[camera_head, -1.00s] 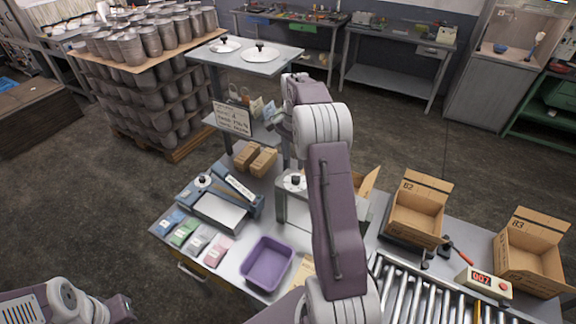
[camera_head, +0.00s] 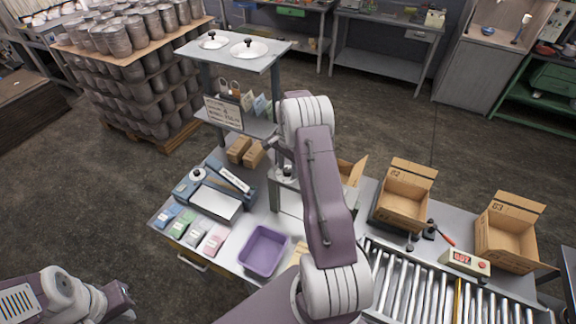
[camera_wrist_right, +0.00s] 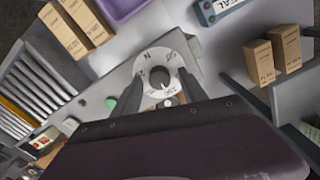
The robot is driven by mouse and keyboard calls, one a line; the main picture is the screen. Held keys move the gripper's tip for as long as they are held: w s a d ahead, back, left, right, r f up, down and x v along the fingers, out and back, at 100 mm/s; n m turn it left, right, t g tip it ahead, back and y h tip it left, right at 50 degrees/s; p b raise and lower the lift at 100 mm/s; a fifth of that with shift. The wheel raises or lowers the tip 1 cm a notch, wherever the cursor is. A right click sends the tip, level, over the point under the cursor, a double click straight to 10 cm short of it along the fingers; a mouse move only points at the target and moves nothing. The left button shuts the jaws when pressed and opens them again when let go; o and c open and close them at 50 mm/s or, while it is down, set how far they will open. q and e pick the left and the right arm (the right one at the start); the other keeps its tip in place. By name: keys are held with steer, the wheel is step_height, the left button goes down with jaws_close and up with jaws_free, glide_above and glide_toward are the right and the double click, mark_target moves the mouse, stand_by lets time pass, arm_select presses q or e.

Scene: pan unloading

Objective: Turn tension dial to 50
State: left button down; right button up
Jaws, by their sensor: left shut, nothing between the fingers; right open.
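A round pale dial plate (camera_wrist_right: 152,56) with dark markings around its rim fills the middle of the right wrist view, with a knob (camera_wrist_right: 157,78) at its centre. The markings are too blurred to read. My right gripper (camera_wrist_right: 160,91) is open, its dark fingers on either side of the knob; I cannot tell whether they touch it. In the head view the dial (camera_head: 286,172) sits on a grey machine behind my right arm and is partly hidden. My left gripper (camera_head: 122,303) is shut and empty at the lower left, away from the table.
A purple bin (camera_head: 262,251), colored packets (camera_head: 190,230) and a sealer with its own round knob (camera_head: 197,175) stand on the table. Cardboard boxes (camera_head: 405,200) and a roller conveyor (camera_head: 430,285) are to the right. Two small brown boxes (camera_wrist_right: 267,60) stand near my right gripper.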

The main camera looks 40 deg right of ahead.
jaws_close()
